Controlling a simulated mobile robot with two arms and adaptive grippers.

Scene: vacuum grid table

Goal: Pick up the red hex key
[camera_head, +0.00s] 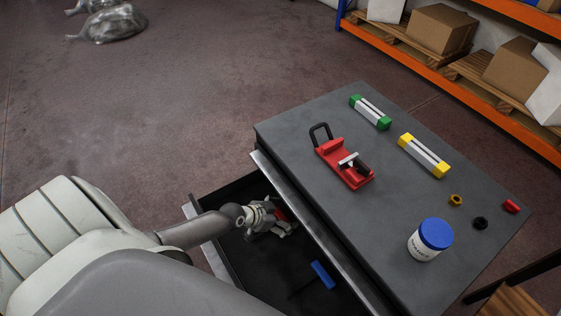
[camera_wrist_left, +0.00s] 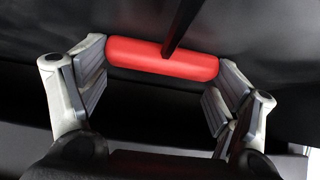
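The red hex key shows in the left wrist view as a red handle (camera_wrist_left: 162,60) with a dark shaft rising from its middle. It lies in the open drawer (camera_head: 237,277). In the head view only a bit of its red handle (camera_head: 280,214) shows beside my left gripper (camera_head: 281,229), which hides the rest. In the left wrist view my left gripper (camera_wrist_left: 160,75) is spread wide, one finger near each end of the handle. I cannot tell whether the fingertips touch it. My right gripper is not in view.
A blue-handled tool (camera_head: 322,274) lies in the drawer to the right. The drawer front (camera_head: 205,237) and the grey worktop (camera_head: 290,135) flank my gripper. On the worktop are a red clamp (camera_head: 343,163), a blue-lidded jar (camera_head: 430,240) and smaller parts.

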